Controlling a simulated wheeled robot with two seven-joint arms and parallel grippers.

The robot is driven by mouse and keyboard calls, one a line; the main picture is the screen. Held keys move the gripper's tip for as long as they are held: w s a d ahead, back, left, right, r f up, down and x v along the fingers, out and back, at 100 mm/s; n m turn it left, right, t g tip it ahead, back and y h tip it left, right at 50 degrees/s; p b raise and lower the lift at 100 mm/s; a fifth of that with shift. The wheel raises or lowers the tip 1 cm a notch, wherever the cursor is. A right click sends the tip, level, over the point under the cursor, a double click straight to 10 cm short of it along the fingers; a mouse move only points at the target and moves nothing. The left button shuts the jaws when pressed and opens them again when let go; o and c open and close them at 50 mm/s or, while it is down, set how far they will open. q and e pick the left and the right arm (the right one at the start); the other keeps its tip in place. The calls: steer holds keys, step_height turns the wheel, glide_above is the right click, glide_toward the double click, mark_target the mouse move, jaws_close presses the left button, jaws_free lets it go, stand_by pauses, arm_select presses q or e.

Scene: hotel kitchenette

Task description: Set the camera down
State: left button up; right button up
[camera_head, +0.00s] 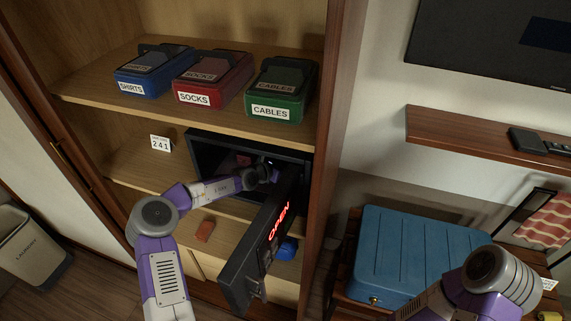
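My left arm reaches from the left into an open safe (215,138) on the middle shelf of the wardrobe. My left gripper (271,171) is inside the dark safe, close to the inner side of its door. The fingers are small and shadowed, so I cannot tell if they are open or shut. I cannot make out a camera in or near them. A small pinkish item (243,160) shows deeper in the safe. Part of my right arm shows at the lower right, but its gripper is not in view.
The safe door (258,245) is swung out toward me, reading OPEN. Labelled boxes for shirts (153,75), socks (213,82) and cables (281,95) fill the upper shelf. A blue suitcase (415,245) stands right. A brown item (205,231) lies on the lower shelf.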

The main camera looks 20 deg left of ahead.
arm_select(q)
steer(key=v, duration=0.7)
steer(key=shift+s+a+r+p, duration=0.1)
steer(key=shift+s+r+p, duration=0.1)
steer(key=shift+p, duration=0.2)
steer(key=shift+f, duration=0.1)
stand_by(0.3)
